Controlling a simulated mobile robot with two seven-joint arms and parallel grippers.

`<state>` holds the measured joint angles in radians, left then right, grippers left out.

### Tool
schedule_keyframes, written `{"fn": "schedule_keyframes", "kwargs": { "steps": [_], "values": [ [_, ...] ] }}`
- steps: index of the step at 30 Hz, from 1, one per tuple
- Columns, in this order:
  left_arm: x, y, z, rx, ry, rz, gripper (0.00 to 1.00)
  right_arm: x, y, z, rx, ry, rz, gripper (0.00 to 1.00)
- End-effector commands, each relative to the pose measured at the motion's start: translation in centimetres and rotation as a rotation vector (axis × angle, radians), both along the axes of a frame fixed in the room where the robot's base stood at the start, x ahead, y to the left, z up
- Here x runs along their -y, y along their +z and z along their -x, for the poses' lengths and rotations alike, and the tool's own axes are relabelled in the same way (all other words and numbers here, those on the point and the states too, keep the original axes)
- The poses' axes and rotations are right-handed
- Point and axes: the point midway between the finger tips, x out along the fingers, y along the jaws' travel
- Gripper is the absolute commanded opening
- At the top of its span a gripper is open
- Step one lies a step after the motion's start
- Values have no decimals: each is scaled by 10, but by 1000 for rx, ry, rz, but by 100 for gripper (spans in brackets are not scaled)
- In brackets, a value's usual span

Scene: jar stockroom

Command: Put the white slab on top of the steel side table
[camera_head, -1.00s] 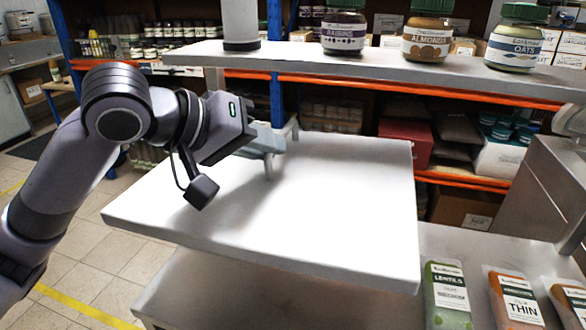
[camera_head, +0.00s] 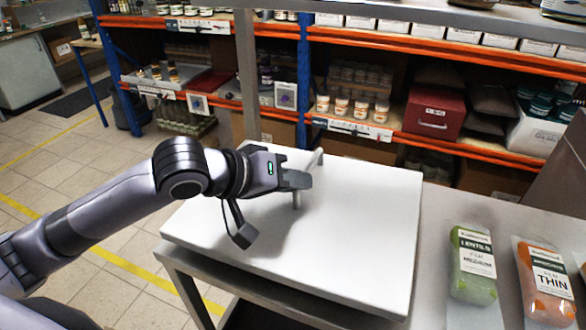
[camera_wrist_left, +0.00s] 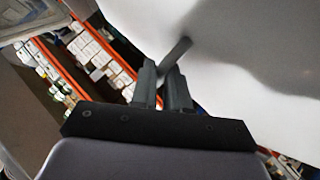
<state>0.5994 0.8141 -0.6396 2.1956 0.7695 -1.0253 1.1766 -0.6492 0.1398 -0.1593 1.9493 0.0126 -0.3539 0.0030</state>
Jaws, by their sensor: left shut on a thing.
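The white slab (camera_head: 350,235) is a broad flat board in the middle of the head view. It lies level over the left part of the steel side table (camera_head: 452,212). I cannot tell whether its underside touches the tabletop. My left gripper (camera_head: 300,181) is above the slab's upper face, shut on a grey handle (camera_head: 316,160) that stands up from it. In the left wrist view the gripper (camera_wrist_left: 168,75) has the grey handle (camera_wrist_left: 178,52) between its fingers, with the slab (camera_wrist_left: 235,60) behind. My right gripper is not in view.
An orange-beamed shelf (camera_head: 400,137) with jars and a red box (camera_head: 435,113) is behind. Tiled floor is free at left.

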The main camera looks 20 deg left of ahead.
Motion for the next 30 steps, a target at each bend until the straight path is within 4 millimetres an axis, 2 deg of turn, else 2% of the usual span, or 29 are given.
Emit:
{"fn": "schedule_keyframes", "kwargs": {
  "steps": [6,15,16,18,30],
  "values": [
    [0,-24,-1,9,0,4,0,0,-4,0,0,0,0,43],
    [0,-27,-1,10,0,5,0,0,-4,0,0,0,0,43],
    [0,-32,0,-3,0,-1,25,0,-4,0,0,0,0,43],
    [0,-32,0,-3,0,-1,41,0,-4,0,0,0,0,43],
    [-4,-28,5,-1,1,-1,41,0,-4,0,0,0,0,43]
  ]
}}
